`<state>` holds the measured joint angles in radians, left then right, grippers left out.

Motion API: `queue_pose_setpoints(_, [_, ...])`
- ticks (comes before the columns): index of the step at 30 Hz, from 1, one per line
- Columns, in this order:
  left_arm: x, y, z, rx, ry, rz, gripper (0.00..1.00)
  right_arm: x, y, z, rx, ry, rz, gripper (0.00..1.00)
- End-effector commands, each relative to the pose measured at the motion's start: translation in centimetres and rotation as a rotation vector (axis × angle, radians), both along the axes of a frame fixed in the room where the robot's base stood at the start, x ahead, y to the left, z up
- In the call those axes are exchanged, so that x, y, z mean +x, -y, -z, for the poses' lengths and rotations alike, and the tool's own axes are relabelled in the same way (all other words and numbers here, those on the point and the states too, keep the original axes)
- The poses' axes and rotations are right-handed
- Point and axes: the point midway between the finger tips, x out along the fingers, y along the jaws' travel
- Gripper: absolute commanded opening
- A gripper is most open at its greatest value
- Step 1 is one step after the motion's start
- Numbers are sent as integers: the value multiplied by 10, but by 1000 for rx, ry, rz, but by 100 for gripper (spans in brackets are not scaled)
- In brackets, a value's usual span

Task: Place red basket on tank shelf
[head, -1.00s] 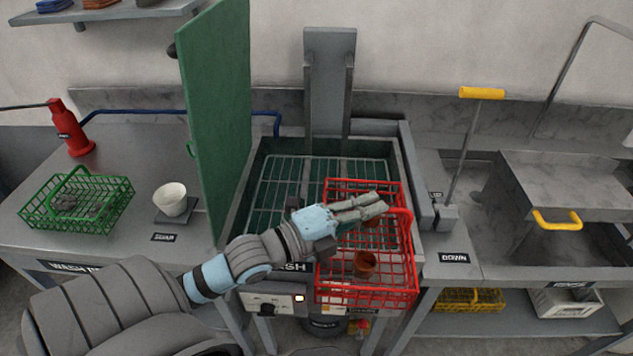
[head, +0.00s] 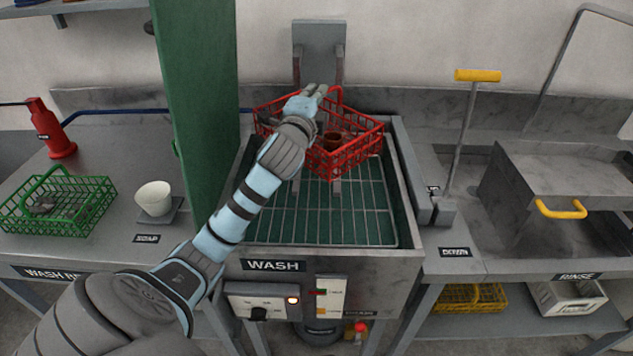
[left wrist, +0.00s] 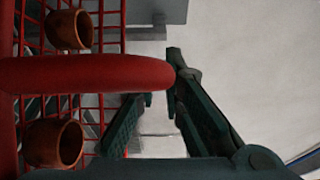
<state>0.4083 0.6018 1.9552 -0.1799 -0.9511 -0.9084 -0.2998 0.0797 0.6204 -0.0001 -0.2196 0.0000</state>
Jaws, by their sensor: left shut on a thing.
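The red wire basket (head: 352,155) is over the back part of the wash tank, above the wire shelf (head: 340,220) inside it. My left gripper (head: 318,92) is shut on the red basket's handle. I cannot tell whether the basket touches the shelf. My right gripper is not in view.
An open green lid (head: 195,110) stands upright at the tank's left. A yellow-handled lever (head: 477,76) and the rinse tank's lid (head: 565,170) are at right.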

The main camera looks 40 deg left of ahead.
Motion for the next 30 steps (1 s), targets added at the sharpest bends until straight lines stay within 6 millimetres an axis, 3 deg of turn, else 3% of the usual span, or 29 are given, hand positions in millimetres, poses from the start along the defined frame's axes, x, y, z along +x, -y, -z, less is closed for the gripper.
queue_pose_setpoints(3, [0, 0, 54, -1, -7, 1, 0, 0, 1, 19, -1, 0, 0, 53])
queue_pose_setpoints(9, [0, 1, 118, 0, -2, 3, 0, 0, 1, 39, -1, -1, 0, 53])
queue_pose_setpoints(14, [0, 1, 138, 0, 0, 4, 0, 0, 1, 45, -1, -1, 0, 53])
queue_pose_setpoints(19, [-1, 1, 172, 0, -2, 3, 0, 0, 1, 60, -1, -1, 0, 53])
queue_pose_setpoints(30, [0, 1, 176, 1, 0, 5, 0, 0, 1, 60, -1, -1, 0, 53])
